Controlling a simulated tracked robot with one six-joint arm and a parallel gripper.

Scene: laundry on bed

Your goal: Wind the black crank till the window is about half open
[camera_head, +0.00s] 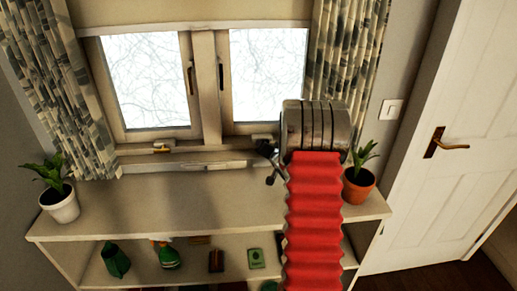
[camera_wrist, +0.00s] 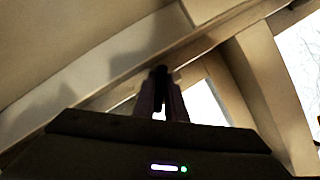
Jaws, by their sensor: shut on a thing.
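The two-pane window (camera_head: 208,90) stands behind the sill in the head view, with a left casement (camera_head: 189,110) and a right casement (camera_head: 246,128). How far either casement stands open is hard to tell. My gripper (camera_head: 264,150) is at the sill below the right casement, largely hidden by my own arm. In the wrist view its fingers (camera_wrist: 162,88) are close together, shut on the small dark end of what looks like the black crank (camera_wrist: 160,70). The rest of the crank is hidden or too dark to make out.
A shelf unit (camera_head: 150,200) with small items inside stands under the window. A white-potted plant (camera_head: 60,205) is on its left end and a terracotta-potted plant (camera_head: 358,187) on its right, close beside my arm. Patterned curtains (camera_head: 350,50) hang at both sides.

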